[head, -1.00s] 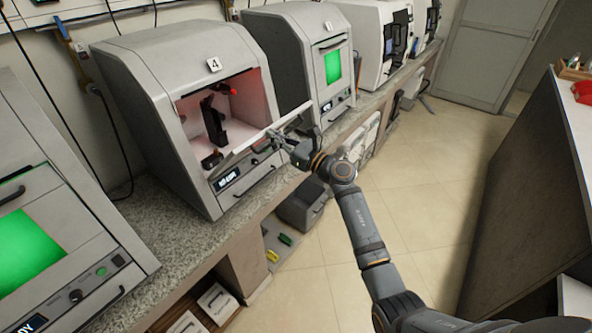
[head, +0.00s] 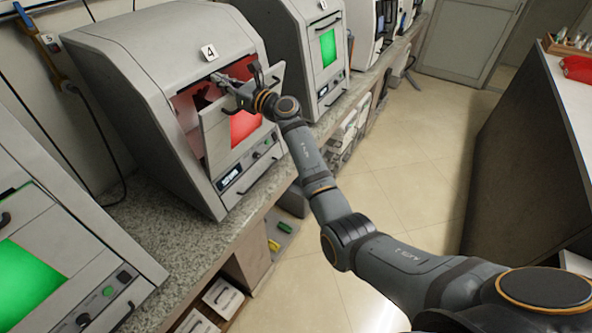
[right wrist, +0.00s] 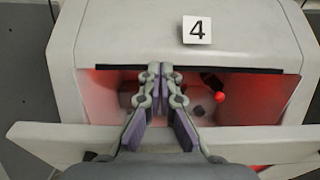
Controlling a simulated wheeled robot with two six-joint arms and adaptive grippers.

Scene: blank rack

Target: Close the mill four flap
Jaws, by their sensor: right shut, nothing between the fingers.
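The mill four (head: 160,75) is a grey cabinet with a "4" tag (head: 209,53) on its top front; it also shows in the right wrist view (right wrist: 130,35). Its flap (head: 216,140), with a red window (head: 245,124), is tilted up steeply but stands partly open, with a gap at its top edge. The red-lit chamber (right wrist: 245,95) shows through the gap. My right gripper (head: 222,80) is shut and empty at the flap's upper edge, over the opening; in the right wrist view its fingertips (right wrist: 160,70) are together in front of the opening. I cannot tell whether it touches the flap. My left gripper is not in view.
Another mill with a green window (head: 328,48) stands beyond mill four, and one (head: 30,270) stands nearer at the left. The granite counter (head: 170,240) runs under them. The tiled floor (head: 410,150) to the right is clear.

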